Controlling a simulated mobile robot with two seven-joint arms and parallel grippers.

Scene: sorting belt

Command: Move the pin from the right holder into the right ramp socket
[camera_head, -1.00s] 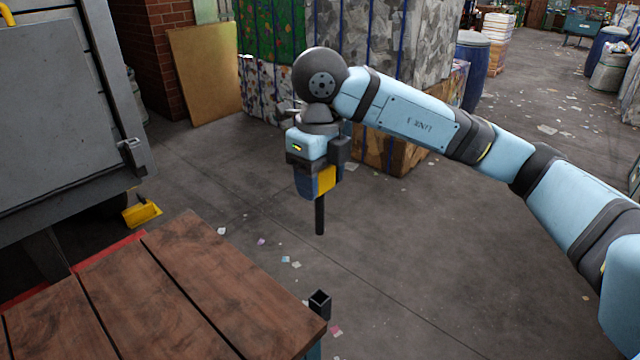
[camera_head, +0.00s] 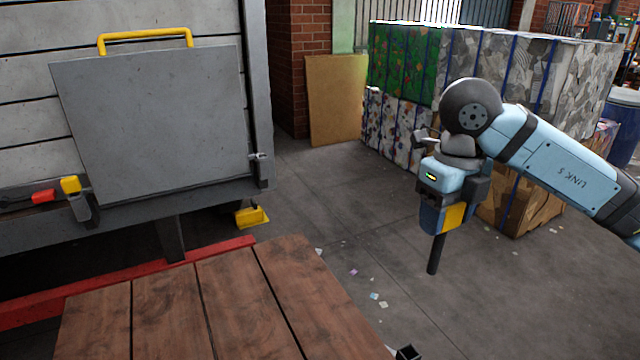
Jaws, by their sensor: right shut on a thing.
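My right gripper (camera_head: 443,212) is shut on the pin (camera_head: 436,254), a dark rod that hangs nearly upright below it. The pin's upper part is hidden in the jaws. The open black square holder (camera_head: 407,352) is at the bottom edge, by the table's right corner, below and apart from the pin's tip. The ramp (camera_head: 155,120) is a large grey plate standing raised against the truck body at the left. A small metal bracket (camera_head: 260,157) sits at the ramp's lower right; I cannot tell if it is the right socket. My left gripper is out of view.
A brown plank table (camera_head: 225,310) fills the lower left. Pressed bales (camera_head: 440,60) stand behind my right arm. Open floor lies between table and bales.

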